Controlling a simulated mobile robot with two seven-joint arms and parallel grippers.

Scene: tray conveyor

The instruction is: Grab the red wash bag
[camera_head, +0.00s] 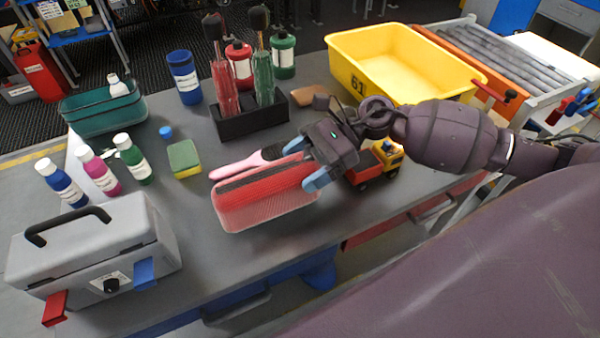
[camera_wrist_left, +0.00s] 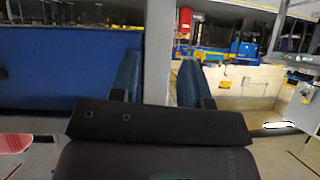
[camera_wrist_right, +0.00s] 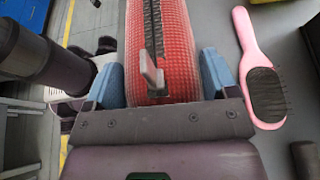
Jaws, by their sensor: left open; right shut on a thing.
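The red wash bag (camera_head: 262,197) has a mesh-like surface and a dark zip along its top. It is at the front part of the grey table; whether it touches the tabletop I cannot tell. My right gripper (camera_head: 307,164) is shut on its right end, with one blue finger on each side. In the right wrist view the bag (camera_wrist_right: 178,35) runs away between the fingers, its grey zip pull close to the palm. My left gripper (camera_wrist_left: 159,82) is open and empty in the left wrist view, away from the bag; the head view does not show it.
A pink hairbrush (camera_head: 236,168) lies just behind the bag, and a toy truck (camera_head: 368,176) stands right of it. A grey toolbox (camera_head: 95,250), bottles, a sponge (camera_head: 184,158), a black bottle rack (camera_head: 250,120) and a yellow bin (camera_head: 400,65) also occupy the table.

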